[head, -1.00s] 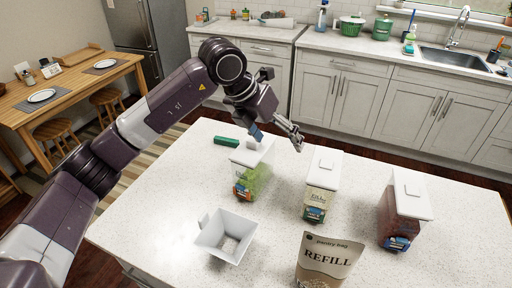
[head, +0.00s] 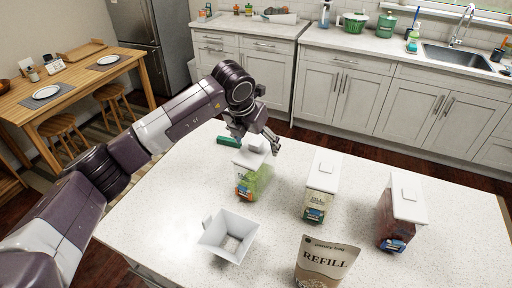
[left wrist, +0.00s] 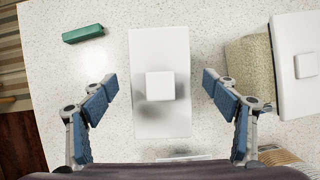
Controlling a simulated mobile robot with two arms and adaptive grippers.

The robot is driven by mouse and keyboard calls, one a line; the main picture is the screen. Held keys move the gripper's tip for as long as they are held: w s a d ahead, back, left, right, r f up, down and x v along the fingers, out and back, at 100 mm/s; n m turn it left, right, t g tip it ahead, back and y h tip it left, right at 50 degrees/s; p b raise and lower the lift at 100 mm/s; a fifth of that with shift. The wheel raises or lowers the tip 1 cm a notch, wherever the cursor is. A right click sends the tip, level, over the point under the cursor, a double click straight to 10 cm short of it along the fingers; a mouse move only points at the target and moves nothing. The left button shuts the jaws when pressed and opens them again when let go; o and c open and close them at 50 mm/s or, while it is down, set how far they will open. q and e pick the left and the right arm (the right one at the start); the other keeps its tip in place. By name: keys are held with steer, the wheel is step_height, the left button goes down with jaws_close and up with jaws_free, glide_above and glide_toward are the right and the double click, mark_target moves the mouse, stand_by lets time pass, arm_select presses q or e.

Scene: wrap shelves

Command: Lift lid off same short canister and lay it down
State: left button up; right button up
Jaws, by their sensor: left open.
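A canister with green contents (head: 246,186) stands on the counter at the left of a row of three, its flat white lid (head: 246,160) partly behind my gripper. My left gripper (head: 257,138) is open and empty above that lid. In the left wrist view the white lid (left wrist: 160,115) with its square knob (left wrist: 160,86) lies between the two spread blue fingertips, which are apart from it. The middle canister (head: 320,190) and the right canister (head: 397,220) also wear white lids with knobs. My right gripper is out of view.
A white square funnel-like container (head: 226,238) stands in front of the green canister. A refill pouch (head: 325,262) stands at the front edge. A green block (head: 228,141) lies behind the canister. The counter's left part is clear.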

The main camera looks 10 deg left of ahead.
arm_select(q)
steer(key=c, duration=1.3)
steer(key=shift+r, duration=0.1)
steer(key=shift+r, duration=0.3)
step_height(320, 180, up, 23)
steer(key=shift+f+b, duration=0.15)
steer(key=shift+b, duration=0.75)
